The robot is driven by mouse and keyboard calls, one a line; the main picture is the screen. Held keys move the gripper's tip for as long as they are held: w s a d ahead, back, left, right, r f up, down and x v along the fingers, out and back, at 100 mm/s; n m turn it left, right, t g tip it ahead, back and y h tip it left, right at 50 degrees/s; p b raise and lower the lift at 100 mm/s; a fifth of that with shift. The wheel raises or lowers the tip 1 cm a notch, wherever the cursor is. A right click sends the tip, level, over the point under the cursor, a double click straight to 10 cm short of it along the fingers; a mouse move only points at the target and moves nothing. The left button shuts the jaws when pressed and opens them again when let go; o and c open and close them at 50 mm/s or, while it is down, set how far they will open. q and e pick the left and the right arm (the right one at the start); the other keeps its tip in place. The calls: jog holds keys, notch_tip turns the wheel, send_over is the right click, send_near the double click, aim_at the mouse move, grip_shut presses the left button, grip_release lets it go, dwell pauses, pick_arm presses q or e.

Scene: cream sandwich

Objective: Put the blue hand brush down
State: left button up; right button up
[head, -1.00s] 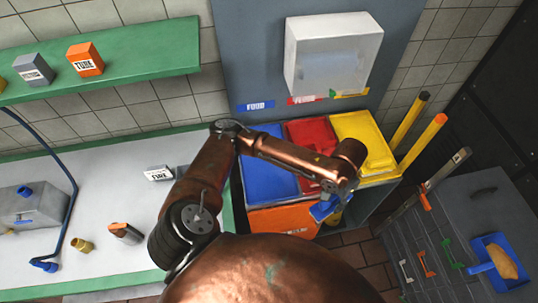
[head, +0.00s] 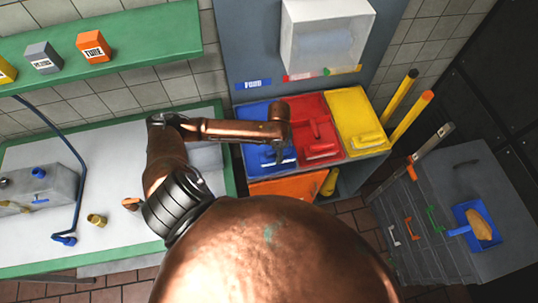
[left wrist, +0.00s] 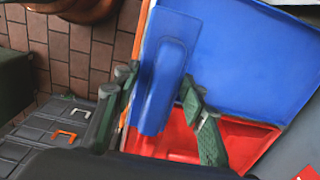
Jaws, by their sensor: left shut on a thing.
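My left gripper (head: 278,152) is over the front part of the blue bin (head: 254,117) in the head view. In the left wrist view its green fingers (left wrist: 158,85) stand on both sides of the blue hand brush (left wrist: 168,62) and are shut on it. The brush also shows in the head view (head: 270,160), partly covered by the gripper. The blue bin (left wrist: 245,50) is behind the brush in the left wrist view. I cannot tell whether the brush touches the bin. My right gripper is not in view.
A red bin (head: 309,107) with a red brush (head: 320,151) and a yellow bin (head: 352,103) with a yellow brush (head: 367,140) adjoin on the right. A white dispenser (head: 326,38) hangs above. A grey cabinet (head: 425,185) stands at right, bearing a blue pan (head: 466,216).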

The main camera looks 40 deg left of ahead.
pick_arm(q)
jog(key=a+f, duration=0.2)
jog(key=f, duration=0.1)
jog(key=shift+s+a+f, duration=0.2)
jog(key=shift+a, duration=0.15)
jog(key=shift+a+f, duration=0.15)
jog(key=shift+f, duration=0.05)
jog(key=f, duration=0.3)
jog(key=shift+a+p, duration=0.35)
jog(key=shift+p, duration=0.05)
jog(key=shift+f, duration=0.45)
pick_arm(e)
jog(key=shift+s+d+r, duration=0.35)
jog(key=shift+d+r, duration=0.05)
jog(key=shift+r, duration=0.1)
pick_arm(q)
jog(key=o, duration=1.1)
jog(key=shift+f, duration=0.15)
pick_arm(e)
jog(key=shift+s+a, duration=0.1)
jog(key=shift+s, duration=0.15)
